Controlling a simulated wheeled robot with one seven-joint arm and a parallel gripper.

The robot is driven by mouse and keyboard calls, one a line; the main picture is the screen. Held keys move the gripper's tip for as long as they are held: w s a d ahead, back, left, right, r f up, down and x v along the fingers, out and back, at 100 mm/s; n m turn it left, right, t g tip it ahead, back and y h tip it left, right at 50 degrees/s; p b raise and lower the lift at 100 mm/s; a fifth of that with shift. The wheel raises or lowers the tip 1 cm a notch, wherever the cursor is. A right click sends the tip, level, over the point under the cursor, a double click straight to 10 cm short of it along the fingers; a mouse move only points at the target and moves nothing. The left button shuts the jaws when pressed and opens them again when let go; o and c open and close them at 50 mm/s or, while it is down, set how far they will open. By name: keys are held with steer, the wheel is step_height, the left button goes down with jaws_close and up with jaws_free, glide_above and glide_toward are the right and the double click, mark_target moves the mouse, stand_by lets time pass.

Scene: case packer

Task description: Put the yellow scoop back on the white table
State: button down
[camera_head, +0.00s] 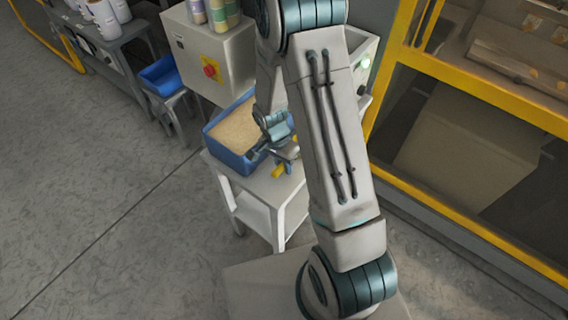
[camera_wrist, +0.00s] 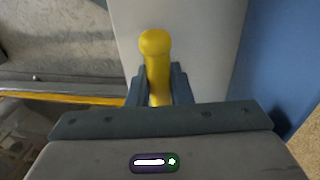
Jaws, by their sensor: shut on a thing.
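The yellow scoop (camera_head: 278,171) shows only in part in the head view, at my gripper (camera_head: 284,153) over the front of the white table (camera_head: 260,188). In the wrist view my gripper (camera_wrist: 158,92) is shut on the scoop's yellow handle (camera_wrist: 156,45), which points away between the two fingers. The pale tabletop (camera_wrist: 205,45) lies behind the handle. The scoop's bowl is hidden, and I cannot tell whether the scoop touches the table.
A blue bin (camera_head: 232,164) of beige grain stands on the table, left of my gripper; its blue wall (camera_wrist: 270,50) is at the right in the wrist view. A control box with a red button (camera_head: 210,71) stands behind. A yellow-framed machine (camera_head: 480,85) is at the right.

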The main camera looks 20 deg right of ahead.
steer(key=c, duration=1.3)
jaws_free()
step_height(320, 180, up, 12)
steer(key=w+a, duration=0.1)
steer(key=a, duration=0.1)
steer(key=s+d+r+n+t+y, duration=0.1)
steer(key=s+r+n+t, duration=0.3)
steer(key=s+r+n, duration=0.6)
steer(key=shift+s+d+r+n, duration=0.3)
steer(key=shift+s+d+r, duration=0.2)
steer(key=shift+s+r, duration=2.2)
